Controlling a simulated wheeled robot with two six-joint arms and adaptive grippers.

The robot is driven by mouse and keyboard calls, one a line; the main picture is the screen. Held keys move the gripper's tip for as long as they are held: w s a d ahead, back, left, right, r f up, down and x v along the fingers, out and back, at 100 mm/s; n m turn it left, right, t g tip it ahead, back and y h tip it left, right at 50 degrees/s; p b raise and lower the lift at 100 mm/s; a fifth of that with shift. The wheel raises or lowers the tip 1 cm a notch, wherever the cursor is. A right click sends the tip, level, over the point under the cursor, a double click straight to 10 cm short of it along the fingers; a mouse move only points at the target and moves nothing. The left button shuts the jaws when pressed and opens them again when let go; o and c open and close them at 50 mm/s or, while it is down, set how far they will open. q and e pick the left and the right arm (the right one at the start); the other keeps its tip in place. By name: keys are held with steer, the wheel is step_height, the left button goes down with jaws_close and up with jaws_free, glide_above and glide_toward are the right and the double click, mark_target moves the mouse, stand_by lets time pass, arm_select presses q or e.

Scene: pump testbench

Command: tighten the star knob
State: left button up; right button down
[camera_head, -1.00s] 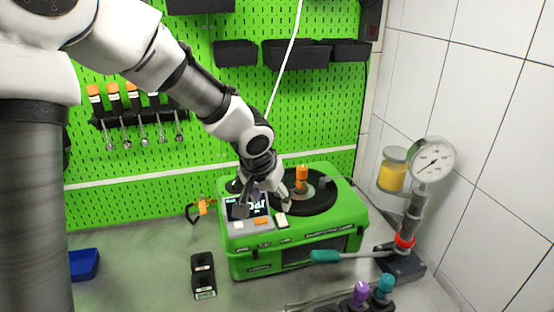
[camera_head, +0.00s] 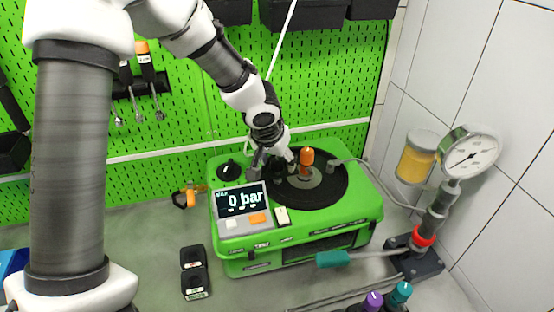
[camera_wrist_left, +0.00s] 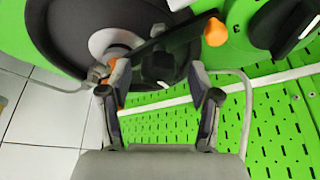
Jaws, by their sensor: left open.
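A black star knob (camera_wrist_left: 158,68) shows in the left wrist view between my left fingertips, beside a black bar with an orange tip (camera_wrist_left: 215,32). My left gripper (camera_wrist_left: 160,78) is open, with a finger on either side of the knob; I cannot tell whether they touch it. In the head view my left gripper (camera_head: 272,165) is over the top of the green test box (camera_head: 350,180), left of an upright orange-topped part (camera_head: 306,160) on the black disc (camera_head: 335,195). There the gripper mostly hides the star knob. My right gripper is not in view.
A second black knob (camera_head: 229,169) sits on the box's left; it also shows in the wrist view (camera_wrist_left: 285,22). The display (camera_head: 240,200) reads 0 bar. A gauge (camera_head: 470,155) with a pump stands right. A black case (camera_head: 194,272) lies on the bench.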

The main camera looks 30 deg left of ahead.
arm_select(q)
steer(key=shift+w+a+f, duration=0.15)
steer(key=shift+w, duration=0.05)
steer(key=shift+s+r, duration=0.2)
steer(key=shift+s, duration=0.1)
steer(key=c, duration=0.3)
steer(key=shift+s+d+r, duration=0.15)
steer(key=shift+s+d, duration=0.05)
steer(key=shift+d, duration=0.05)
steer(key=c, duration=0.6)
steer(key=shift+c, duration=1.2)
